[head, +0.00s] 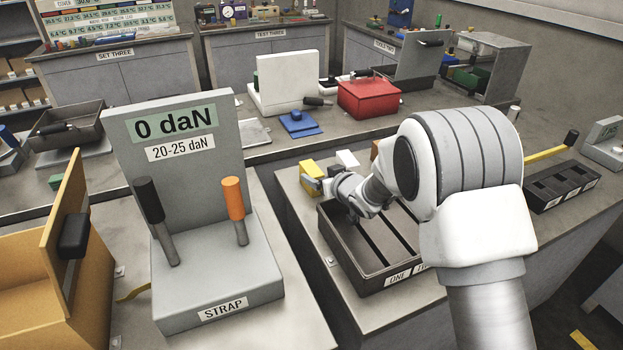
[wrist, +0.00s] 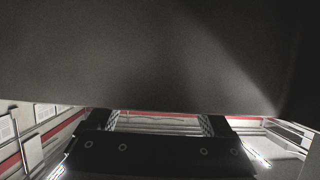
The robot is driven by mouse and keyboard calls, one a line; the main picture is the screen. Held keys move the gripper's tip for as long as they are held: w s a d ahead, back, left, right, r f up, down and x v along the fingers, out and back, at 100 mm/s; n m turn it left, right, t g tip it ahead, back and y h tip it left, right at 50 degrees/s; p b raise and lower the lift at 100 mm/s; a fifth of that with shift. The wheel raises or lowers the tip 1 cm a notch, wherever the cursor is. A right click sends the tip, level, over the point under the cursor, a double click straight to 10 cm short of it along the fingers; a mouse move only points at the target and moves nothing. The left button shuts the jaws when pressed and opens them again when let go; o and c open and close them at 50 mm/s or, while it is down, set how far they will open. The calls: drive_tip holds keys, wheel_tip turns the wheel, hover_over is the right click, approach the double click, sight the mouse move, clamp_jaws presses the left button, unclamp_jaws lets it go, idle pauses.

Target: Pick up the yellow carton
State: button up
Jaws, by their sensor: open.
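A small yellow carton (head: 312,169) stands on the bench behind the dark divided tray in the head view, partly covered by my gripper. My gripper (head: 322,186) is at the near side of the carton, above the tray's back left corner. In the wrist view my gripper (wrist: 158,122) shows two fingers spread apart, with no yellow seen between them. A large dark grey surface fills the upper part of that view. Whether the fingers touch the carton cannot be told.
The dark tray (head: 337,252) lies under my arm, with "ONE" on its front. A white box (head: 347,159) stands right of the carton, with a brown one (head: 375,150) partly behind my arm. A grey strap fixture (head: 205,285) with two upright handles stands left, across a gap.

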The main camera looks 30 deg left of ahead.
sight(315, 172)
drive_tip(key=shift+x, duration=1.65)
drive_tip(key=shift+a, duration=0.1)
drive_tip(key=shift+c, duration=0.3)
clamp_jaws()
